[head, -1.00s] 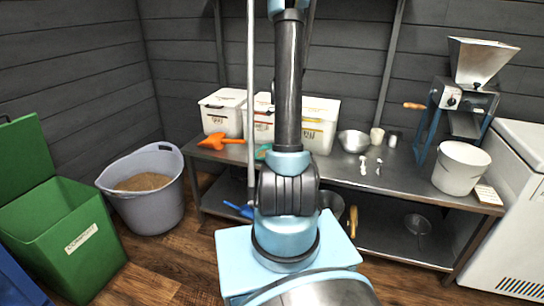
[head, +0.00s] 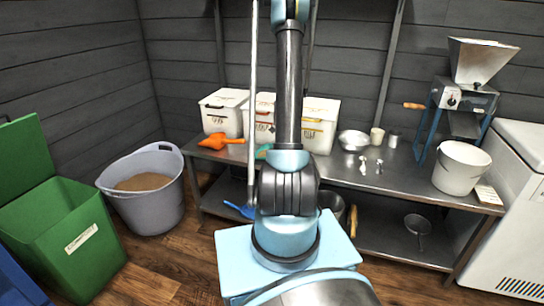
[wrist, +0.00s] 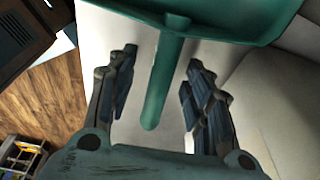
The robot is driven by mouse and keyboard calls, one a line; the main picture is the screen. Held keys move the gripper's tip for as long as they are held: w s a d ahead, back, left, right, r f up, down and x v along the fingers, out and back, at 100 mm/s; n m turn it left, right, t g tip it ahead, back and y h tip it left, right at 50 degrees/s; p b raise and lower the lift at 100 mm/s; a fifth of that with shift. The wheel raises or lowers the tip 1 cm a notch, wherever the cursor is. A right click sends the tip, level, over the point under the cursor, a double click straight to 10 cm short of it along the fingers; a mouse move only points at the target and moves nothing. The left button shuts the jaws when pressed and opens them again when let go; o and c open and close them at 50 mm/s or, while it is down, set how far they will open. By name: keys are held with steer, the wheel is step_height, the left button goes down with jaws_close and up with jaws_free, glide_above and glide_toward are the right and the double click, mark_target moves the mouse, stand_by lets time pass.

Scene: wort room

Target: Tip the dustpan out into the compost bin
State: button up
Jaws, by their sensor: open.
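A teal-green pan with a straight handle (wrist: 163,75), which looks like the dustpan (wrist: 225,20), fills the top of the wrist view. Its handle lies between the two fingers of my gripper (wrist: 160,82); the fingers are spread, with a gap on each side. The pan's contents are not visible. My gripper is out of sight in the head view. A small teal patch (head: 263,152) shows behind my arm on the steel table; I cannot tell if it is the same thing. The green compost bin (head: 82,240) stands at the left, its lid raised.
A grey tub of grain (head: 148,188) stands beside the compost bin. The steel table (head: 330,178) holds white boxes (head: 222,112), an orange scoop (head: 222,141), a bowl (head: 353,141), a white bucket (head: 460,168) and a mill (head: 465,95). A blue item (head: 240,210) lies low beneath.

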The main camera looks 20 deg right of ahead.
steer(key=shift+c, duration=0.6)
jaws_close()
steer(key=shift+r, duration=0.1)
steer(key=shift+r, duration=2.95)
